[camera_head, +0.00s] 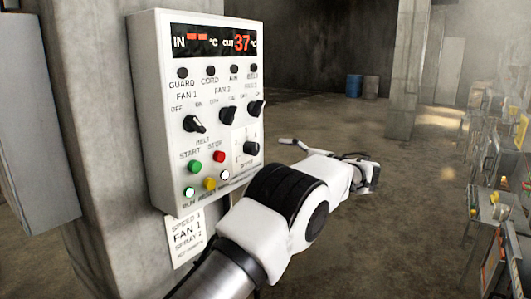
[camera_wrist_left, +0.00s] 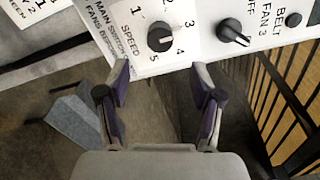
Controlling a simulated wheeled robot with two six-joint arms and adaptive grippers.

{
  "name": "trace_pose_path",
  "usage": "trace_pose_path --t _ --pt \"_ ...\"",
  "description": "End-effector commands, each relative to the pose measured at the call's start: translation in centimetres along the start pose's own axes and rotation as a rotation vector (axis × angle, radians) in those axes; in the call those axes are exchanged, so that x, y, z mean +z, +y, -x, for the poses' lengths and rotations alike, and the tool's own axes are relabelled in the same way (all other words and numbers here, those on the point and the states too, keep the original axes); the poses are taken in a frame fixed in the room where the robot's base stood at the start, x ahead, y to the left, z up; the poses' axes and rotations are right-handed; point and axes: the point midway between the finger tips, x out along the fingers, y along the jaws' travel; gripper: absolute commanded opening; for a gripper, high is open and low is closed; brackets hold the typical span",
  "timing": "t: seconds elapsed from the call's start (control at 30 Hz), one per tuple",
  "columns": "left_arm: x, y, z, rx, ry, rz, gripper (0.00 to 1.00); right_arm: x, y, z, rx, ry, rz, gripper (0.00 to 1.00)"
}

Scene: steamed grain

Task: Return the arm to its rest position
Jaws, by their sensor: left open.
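My left arm reaches in from the bottom of the head view, in front of the lower right of a white control panel (camera_head: 200,110). My left gripper (camera_head: 366,176) is at the arm's far end, right of the panel and small in this view. In the left wrist view the left gripper (camera_wrist_left: 160,78) has its two fingers spread apart with nothing between them. A speed dial with a black knob (camera_wrist_left: 161,37) lies beyond the fingertips, and a second black knob (camera_wrist_left: 233,35) is to its right. I cannot tell whether the fingers touch the panel. My right gripper is not in view.
The panel hangs on a concrete pillar (camera_head: 100,130), with a grey cabinet (camera_head: 32,120) at left. Equipment with small lights (camera_head: 492,205) stands at right. Blue and brown barrels (camera_head: 355,86) stand far back. Open floor lies between. Dark railings (camera_wrist_left: 292,100) show in the wrist view.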

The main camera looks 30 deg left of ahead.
Motion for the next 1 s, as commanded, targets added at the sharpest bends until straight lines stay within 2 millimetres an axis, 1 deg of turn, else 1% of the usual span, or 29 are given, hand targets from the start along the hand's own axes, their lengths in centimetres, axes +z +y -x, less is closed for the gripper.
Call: trace_pose_path --t 0.03,0.17,0.6,0.67,0.73,0.77,0.83,0.87,0.9,0.97,1.0 --pt "-0.1 0.0 0.9 -0.001 0.002 0.001 0.66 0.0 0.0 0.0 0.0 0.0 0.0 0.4" --pt "0.0 0.0 2.0 0.001 0.0 0.001 0.66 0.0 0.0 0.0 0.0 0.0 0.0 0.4" --pt "0.0 0.0 2.0 0.001 0.0 0.0 0.66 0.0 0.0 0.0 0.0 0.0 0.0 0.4" --pt "-0.2 0.4 2.0 0.002 0.0 -0.005 0.66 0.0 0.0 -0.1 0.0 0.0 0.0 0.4" --pt "-0.9 2.1 1.6 0.008 -0.003 -0.026 0.66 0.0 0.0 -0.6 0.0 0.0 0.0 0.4" --pt "-1.3 3.4 1.2 0.015 -0.008 -0.041 0.66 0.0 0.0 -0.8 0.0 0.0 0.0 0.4" --pt "-2.1 7.3 -0.1 0.031 -0.025 -0.114 0.66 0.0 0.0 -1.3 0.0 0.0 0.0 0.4" --pt "-2.2 9.4 -0.7 0.045 -0.035 -0.158 0.66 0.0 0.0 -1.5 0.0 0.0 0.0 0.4" --pt "-2.2 12.8 -1.5 0.077 -0.046 -0.224 0.66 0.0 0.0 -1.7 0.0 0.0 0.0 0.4" --pt "-2.4 18.1 -2.4 0.138 -0.037 -0.325 0.66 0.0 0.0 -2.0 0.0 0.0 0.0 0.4" --pt "-2.3 21.7 -2.9 0.188 -0.021 -0.388 0.66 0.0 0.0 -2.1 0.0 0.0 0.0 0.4"
